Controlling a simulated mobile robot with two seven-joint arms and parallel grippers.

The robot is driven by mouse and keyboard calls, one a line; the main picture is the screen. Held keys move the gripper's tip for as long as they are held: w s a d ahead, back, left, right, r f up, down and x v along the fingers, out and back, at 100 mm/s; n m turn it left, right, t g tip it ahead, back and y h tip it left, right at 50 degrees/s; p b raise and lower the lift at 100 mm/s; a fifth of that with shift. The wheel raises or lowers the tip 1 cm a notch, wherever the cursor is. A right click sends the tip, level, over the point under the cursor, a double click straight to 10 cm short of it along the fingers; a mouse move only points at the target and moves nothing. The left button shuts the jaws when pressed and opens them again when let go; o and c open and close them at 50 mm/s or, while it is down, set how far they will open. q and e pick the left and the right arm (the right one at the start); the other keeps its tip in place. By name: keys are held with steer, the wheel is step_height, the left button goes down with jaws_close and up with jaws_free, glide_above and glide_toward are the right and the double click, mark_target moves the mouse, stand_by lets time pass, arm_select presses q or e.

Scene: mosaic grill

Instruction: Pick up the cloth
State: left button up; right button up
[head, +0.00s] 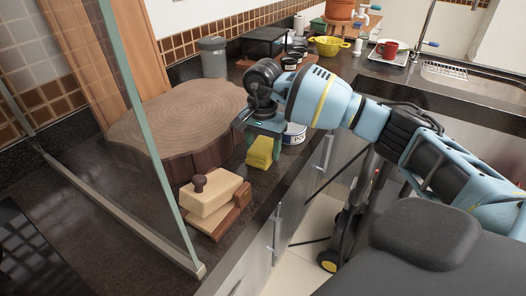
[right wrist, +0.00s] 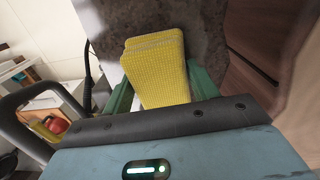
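The yellow cloth (head: 260,152) lies folded or stacked on the dark counter, beside the large wood slab. My right gripper (head: 265,128) is directly above it, pointing down. In the right wrist view the cloth (right wrist: 158,65) shows between the two green fingers, which are spread apart on either side of it. The gripper is open; I cannot tell whether either finger touches the cloth. My left gripper is not in view.
A wooden press with a knob (head: 212,193) sits in front of the cloth. The thick wood slab (head: 180,118) stands to its left, and a white tub (head: 294,134) to its right. A glass panel (head: 150,120) rises at left. The counter's front edge is close.

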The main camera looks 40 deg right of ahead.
mark_target(263, 145)
steer(key=c, duration=0.3)
steer(key=shift+r, duration=0.1)
steer(key=shift+r, duration=0.55)
step_height(263, 145, up, 2)
steer(key=shift+s+r, duration=0.1)
steer(key=shift+r, duration=0.1)
steer(key=s+a, duration=0.2)
steer(key=s, duration=0.5)
steer(key=s+a+r+b, duration=0.1)
steer(key=s+a, duration=0.2)
steer(key=s, duration=0.4)
steer(key=shift+s+a+r, duration=0.15)
steer(key=shift+s+a, duration=0.15)
steer(key=shift+s, duration=0.1)
steer(key=o, duration=0.4)
steer(key=shift+c, duration=0.2)
steer(key=c, duration=0.3)
